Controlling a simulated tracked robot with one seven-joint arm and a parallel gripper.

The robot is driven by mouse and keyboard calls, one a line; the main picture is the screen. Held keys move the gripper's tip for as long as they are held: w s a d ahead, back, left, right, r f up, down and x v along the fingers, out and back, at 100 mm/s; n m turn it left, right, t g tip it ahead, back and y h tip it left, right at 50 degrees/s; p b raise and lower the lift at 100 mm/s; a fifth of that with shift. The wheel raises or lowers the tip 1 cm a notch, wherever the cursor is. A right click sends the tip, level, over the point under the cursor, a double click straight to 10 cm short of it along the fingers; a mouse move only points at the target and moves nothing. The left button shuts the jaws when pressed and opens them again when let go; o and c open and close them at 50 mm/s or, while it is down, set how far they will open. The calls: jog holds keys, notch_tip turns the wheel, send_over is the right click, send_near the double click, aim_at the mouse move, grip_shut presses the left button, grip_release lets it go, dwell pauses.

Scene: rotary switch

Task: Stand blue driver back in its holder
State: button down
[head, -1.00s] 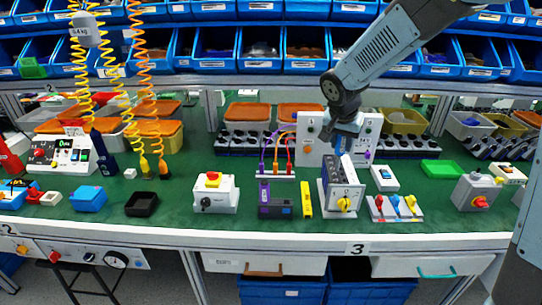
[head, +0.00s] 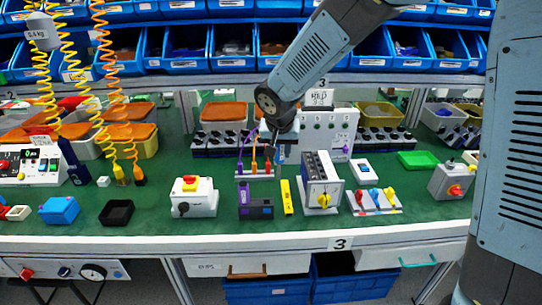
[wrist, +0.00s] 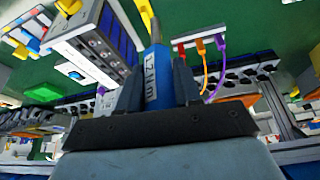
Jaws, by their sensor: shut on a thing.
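The driver's lower end is hard to make out. I cannot tell for sure which object is its holder.
The grey box with a yellow knob (head: 320,182) stands right of the yellow block. A purple and black device (head: 257,209) stands left of it. A white panel (head: 328,130) rises behind. Green bench (head: 150,210) shows bare at front left.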

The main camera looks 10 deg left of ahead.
jog(key=shift+n+y, duration=0.4)
jog(key=shift+n, duration=0.4)
jog(key=s+a, duration=0.2)
jog(key=a, duration=0.1)
jog(key=shift+s+a+f, duration=0.15)
jog(key=shift+s+f, duration=0.05)
jog(key=shift+f, duration=0.2)
notch_tip(320, 180, down, 6)
jog(key=shift+s, duration=0.15)
notch_tip(320, 180, down, 7)
dwell(3.1)
jog(key=c, duration=0.7)
grip_release()
